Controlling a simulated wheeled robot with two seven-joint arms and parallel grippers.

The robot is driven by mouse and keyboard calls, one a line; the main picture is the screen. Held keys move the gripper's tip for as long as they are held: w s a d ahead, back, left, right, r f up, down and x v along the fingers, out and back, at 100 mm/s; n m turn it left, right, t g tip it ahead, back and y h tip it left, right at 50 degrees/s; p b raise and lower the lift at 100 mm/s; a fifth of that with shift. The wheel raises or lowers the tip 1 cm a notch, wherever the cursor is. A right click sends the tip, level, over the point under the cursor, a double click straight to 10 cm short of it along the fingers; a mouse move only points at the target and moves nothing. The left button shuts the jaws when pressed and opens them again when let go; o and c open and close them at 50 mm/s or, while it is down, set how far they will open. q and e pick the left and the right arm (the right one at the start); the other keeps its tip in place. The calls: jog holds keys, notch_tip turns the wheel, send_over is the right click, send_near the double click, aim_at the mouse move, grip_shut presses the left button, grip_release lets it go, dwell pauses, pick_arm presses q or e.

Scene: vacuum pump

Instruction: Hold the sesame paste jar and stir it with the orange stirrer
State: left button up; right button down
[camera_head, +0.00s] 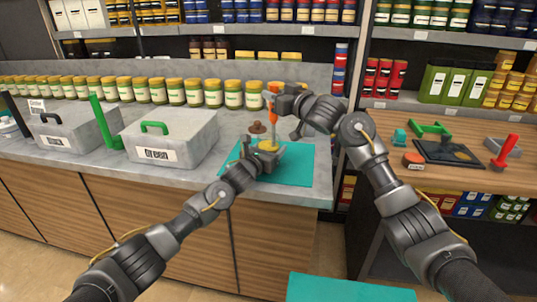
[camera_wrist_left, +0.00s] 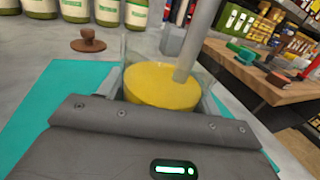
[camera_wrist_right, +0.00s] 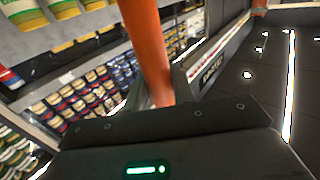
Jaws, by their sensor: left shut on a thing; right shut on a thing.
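The sesame paste jar (camera_wrist_left: 150,85) is clear glass with yellow paste in it. It stands upright on the teal mat, and in the head view its yellow paste (camera_head: 268,145) shows at my left gripper. My left gripper (camera_head: 262,158) is shut on the jar. The orange stirrer (camera_head: 273,100) is upright over the jar, and its orange handle fills the upper middle of the right wrist view (camera_wrist_right: 148,45). My right gripper (camera_head: 278,98) is shut on that handle. The stirrer's grey shaft (camera_wrist_left: 200,40) reaches into the paste; its lower end is hidden.
A grey box with a green handle (camera_head: 170,140) stands left. A row of jars (camera_head: 175,91) lines the counter's back. A wooden table (camera_head: 450,178) with tools is at right.

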jog(key=shift+x, duration=1.05)
jog(key=shift+s+a, duration=0.6)
jog(key=shift+a, duration=0.2)
jog(key=shift+v, duration=1)
jog(key=shift+d, duration=0.1)
